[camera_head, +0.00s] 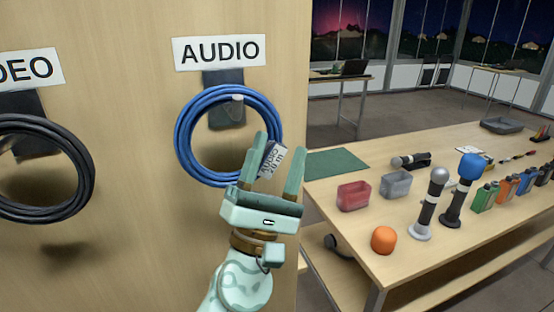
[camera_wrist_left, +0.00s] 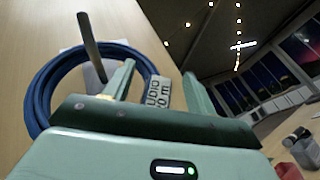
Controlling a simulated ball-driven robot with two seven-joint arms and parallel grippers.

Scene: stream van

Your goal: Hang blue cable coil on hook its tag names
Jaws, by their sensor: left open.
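The blue cable coil (camera_head: 184,150) hangs on the hook (camera_head: 226,112) below the AUDIO sign (camera_head: 219,51). Its tag (camera_head: 271,160) hangs at the coil's right side and seems to read AUDIO, with a smaller line below. My left gripper (camera_head: 278,140) is open and empty in front of the coil's lower right, its fingers pointing up on either side of the tag in the picture. In the left wrist view the coil (camera_wrist_left: 38,100) loops around the hook's peg (camera_wrist_left: 90,45), and the tag (camera_wrist_left: 157,92) shows between the open fingers (camera_wrist_left: 158,68). My right gripper is not seen.
A black cable coil (camera_head: 80,170) hangs at the left under a partly cut-off sign ending in DEO (camera_head: 28,68). To the right, a table (camera_head: 345,237) holds microphones, small bins, an orange foam ball (camera_head: 384,240) and several battery-like packs. The panel below the blue coil is bare.

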